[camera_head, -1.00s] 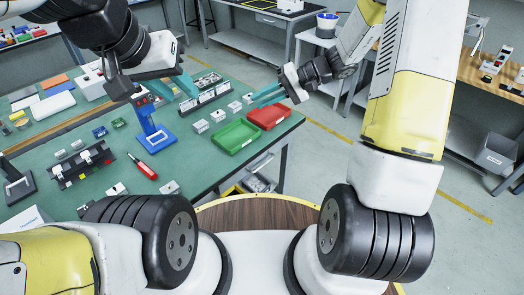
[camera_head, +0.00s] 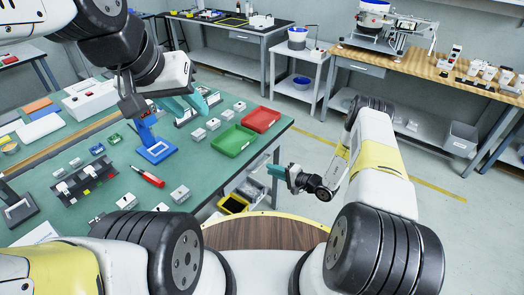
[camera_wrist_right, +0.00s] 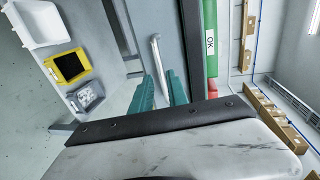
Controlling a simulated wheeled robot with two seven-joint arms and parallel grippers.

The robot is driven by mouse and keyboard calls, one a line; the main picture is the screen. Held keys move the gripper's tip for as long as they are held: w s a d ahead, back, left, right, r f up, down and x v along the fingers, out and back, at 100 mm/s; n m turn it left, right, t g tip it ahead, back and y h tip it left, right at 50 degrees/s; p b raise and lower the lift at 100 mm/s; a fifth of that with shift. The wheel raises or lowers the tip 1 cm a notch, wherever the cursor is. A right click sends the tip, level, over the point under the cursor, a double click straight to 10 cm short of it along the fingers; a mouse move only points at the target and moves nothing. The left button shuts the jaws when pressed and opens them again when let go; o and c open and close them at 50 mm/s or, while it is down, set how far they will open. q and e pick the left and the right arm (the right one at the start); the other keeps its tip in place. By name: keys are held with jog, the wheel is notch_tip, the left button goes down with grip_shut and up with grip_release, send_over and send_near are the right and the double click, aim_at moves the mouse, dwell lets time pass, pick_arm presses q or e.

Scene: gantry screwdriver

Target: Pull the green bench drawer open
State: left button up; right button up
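The green bench (camera_head: 110,160) stands at the left in the head view. Its grey drawer front (camera_wrist_right: 176,35) and silver bar handle (camera_wrist_right: 159,62) show in the right wrist view. The drawer looks shut. My right gripper (camera_head: 270,171) is beside the bench's near right side, below the top; it also shows in the right wrist view (camera_wrist_right: 162,92).
A green tray (camera_head: 233,141) and a red tray (camera_head: 261,120) sit at the bench's right edge. A red screwdriver (camera_head: 147,176) and a blue stand (camera_head: 157,150) are on the top. A yellow bin (camera_wrist_right: 70,66) is on a lower shelf. The floor to the right is clear.

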aim_at(261, 165)
jog(key=x, duration=0.6)
jog(key=shift+w+a, duration=0.1)
jog(key=shift+a, duration=0.15)
grip_shut()
dwell(1.2)
